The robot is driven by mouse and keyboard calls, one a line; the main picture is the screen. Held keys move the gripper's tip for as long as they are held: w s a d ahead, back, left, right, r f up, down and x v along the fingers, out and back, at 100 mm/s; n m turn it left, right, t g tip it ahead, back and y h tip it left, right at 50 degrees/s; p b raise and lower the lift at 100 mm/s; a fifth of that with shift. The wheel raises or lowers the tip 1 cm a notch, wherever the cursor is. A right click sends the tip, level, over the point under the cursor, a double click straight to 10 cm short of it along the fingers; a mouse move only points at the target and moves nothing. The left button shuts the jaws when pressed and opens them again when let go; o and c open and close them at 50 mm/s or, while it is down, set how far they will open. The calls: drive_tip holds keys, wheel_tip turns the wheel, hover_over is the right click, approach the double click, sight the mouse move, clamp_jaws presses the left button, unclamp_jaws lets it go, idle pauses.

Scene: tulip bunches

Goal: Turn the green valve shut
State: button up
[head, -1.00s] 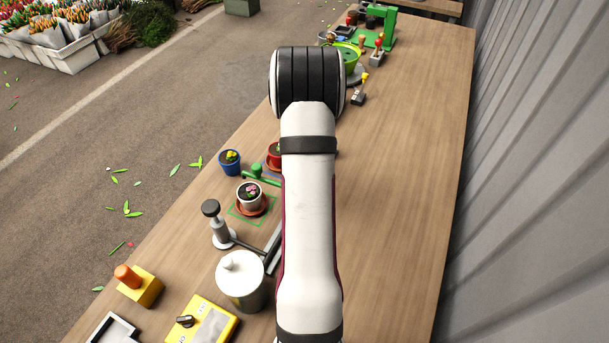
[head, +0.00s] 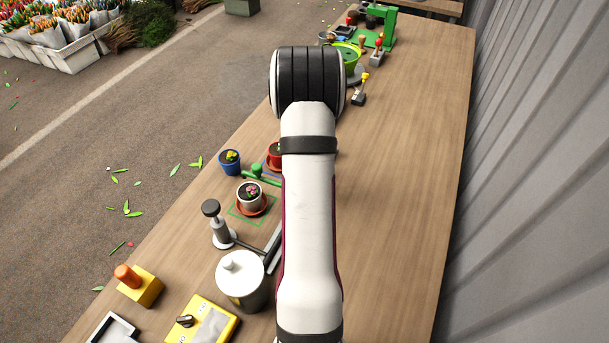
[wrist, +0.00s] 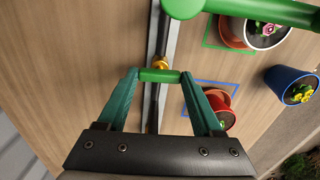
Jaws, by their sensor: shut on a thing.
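The green valve handle (wrist: 160,75) is a short green bar in the wrist view, set across a brass-coloured fitting (wrist: 160,62) on a grey pipe. My gripper (wrist: 159,76) is shut on this handle, one teal finger at each end of the bar. In the head view my white arm hides the gripper and the valve handle. A larger green fixture with a rounded top (wrist: 182,8) and a long green arm stands just beyond the handle; part of it shows in the head view (head: 257,171).
A white pot with pink flowers (head: 249,193), a blue pot (head: 229,161) and a red pot (head: 273,157) stand close by. A grey lidded canister (head: 240,283) and yellow boxes (head: 143,290) are at the near left. The table's right side (head: 400,200) is clear.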

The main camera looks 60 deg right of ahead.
drive_tip(key=shift+d+r, duration=0.1)
drive_tip(key=o, duration=1.4)
drive_tip(key=shift+c, duration=0.2)
wheel_tip(320, 180, up, 16)
drive_tip(key=w+a+r+n, duration=0.1)
drive_tip(key=w+a+n, duration=0.15)
drive_tip(key=a, duration=0.45)
drive_tip(key=w+a+r+n, duration=0.1)
drive_tip(key=w+a+r, duration=0.1)
drive_tip(key=w+a, duration=0.3)
drive_tip(key=s+a+n+y, duration=0.1)
drive_tip(key=a+n, duration=0.1)
drive_tip(key=a, duration=0.7)
drive_tip(key=s+a+n, duration=0.2)
drive_tip(key=a, duration=0.8)
drive_tip(key=s+a+f+n, duration=0.3)
drive_tip(key=s+a+n, duration=0.1)
drive_tip(key=s+a, duration=0.6)
drive_tip(key=shift+a+f+y, duration=0.25)
drive_tip(key=shift+a+y, duration=0.15)
drive_tip(key=shift+a, duration=0.45)
